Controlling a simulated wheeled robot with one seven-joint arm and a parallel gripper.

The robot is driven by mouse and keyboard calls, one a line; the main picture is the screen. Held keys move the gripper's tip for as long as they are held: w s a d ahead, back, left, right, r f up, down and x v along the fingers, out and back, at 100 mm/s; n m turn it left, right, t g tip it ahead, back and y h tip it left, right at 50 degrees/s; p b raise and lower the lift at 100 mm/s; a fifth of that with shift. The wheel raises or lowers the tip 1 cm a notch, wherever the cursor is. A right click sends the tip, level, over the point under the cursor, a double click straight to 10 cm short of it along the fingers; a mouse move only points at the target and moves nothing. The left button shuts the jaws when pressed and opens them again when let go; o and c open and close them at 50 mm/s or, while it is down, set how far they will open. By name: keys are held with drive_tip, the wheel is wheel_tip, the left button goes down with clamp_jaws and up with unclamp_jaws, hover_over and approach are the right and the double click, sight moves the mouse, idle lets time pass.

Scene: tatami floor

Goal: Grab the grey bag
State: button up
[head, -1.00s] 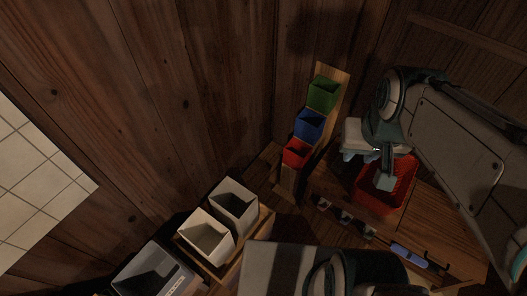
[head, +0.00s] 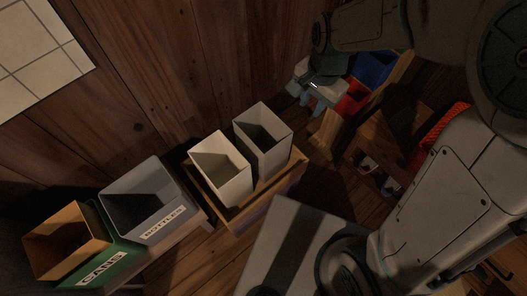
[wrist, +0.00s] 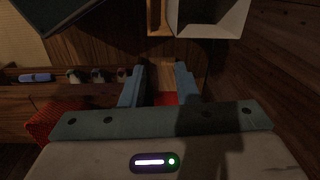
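I cannot make out a grey bag for certain in either view. My gripper (head: 305,101) is up by the wooden wall, near the coloured bins in the head view. In the wrist view my gripper (wrist: 160,75) has its two blue-grey fingers apart with nothing held between them. Several small dark and pale items (wrist: 97,75) stand on a wooden shelf at the left of the wrist view, too dim to identify. They also show faintly in the head view (head: 367,162).
A grey bin marked BOTTLES (head: 150,205), a green and brown bin marked CANS (head: 75,245), and two whitish bins (head: 222,170) stand along the wall. Red (head: 350,98) and blue (head: 374,69) bins are beside my gripper. A red basket (head: 440,128) is partly hidden by my arm.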

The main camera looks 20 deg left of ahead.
drive_tip(key=a+f+b, duration=0.2)
drive_tip(key=f+b, duration=0.2)
drive_tip(key=f, duration=0.4)
drive_tip(key=s+a+f+b, duration=0.1)
drive_tip(key=f+b, duration=0.3)
drive_tip(key=f, duration=0.5)
drive_tip(key=a+f+m+b, duration=0.1)
drive_tip(key=a+f+b, duration=0.2)
drive_tip(key=f, duration=0.5)
drive_tip(key=shift+s+a+f+h+b, duration=0.15)
drive_tip(key=shift+a+f+h+b, duration=0.2)
drive_tip(key=shift+b, duration=0.3)
clamp_jaws()
